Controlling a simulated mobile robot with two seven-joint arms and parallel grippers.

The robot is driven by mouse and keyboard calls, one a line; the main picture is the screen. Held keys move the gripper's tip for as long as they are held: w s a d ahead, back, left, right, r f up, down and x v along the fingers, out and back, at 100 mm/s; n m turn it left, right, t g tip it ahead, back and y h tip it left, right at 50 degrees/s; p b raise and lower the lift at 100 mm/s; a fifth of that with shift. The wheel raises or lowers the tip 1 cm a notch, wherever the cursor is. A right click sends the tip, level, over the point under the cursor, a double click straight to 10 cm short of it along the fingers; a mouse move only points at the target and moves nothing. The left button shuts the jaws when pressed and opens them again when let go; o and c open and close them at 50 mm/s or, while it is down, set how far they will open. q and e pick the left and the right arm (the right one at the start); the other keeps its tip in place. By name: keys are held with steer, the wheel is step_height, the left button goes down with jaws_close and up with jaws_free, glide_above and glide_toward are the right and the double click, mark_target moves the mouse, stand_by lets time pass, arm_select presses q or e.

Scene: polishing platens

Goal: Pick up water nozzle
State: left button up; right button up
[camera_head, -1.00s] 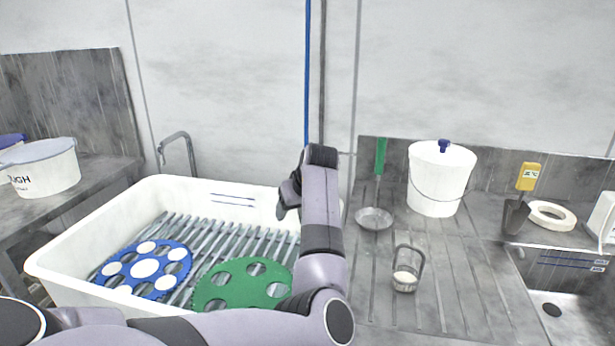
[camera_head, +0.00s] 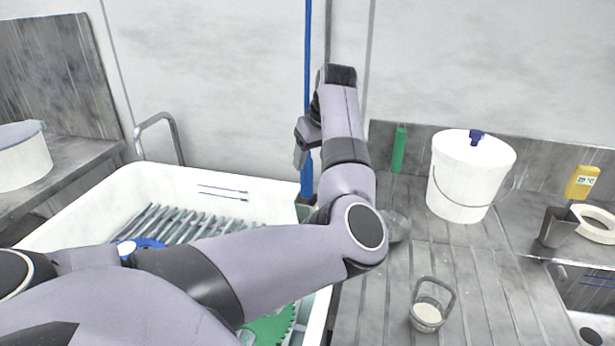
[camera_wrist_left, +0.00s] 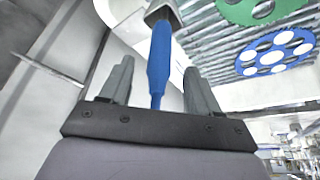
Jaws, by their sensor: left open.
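The water nozzle (camera_head: 307,178) is blue and hangs upright at the end of a blue hose in front of the back wall, beside the white basin. In the left wrist view the blue nozzle (camera_wrist_left: 161,55) with its grey head lies between the two fingers, with gaps on both sides. My left gripper (camera_head: 301,152) is open and right at the nozzle in the head view. Its two grey fingers (camera_wrist_left: 158,72) are spread in the wrist view. My arm hides part of the nozzle's lower end. My right gripper is not in view.
The white basin (camera_head: 205,184) holds a rack with a blue platen (camera_head: 150,243) and a green platen (camera_head: 268,328). A lidded white bucket (camera_head: 470,180), a small wire-handled cup (camera_head: 427,312) and a yellow-handled scoop (camera_head: 580,183) stand on the right counter. A metal faucet (camera_head: 158,120) rises behind the basin.

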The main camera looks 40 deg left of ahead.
mark_target(305, 172)
arm_select(q)
steer(key=shift+a+p+x, duration=0.15)
steer(key=shift+p+x, duration=0.1)
steer(key=shift+x, duration=1.5)
steer(key=shift+a+p+x, duration=0.2)
steer(key=shift+x, duration=1.55)
steer(key=shift+w+r, duration=0.1)
steer(key=shift+r, duration=0.1)
steer(key=c, duration=1)
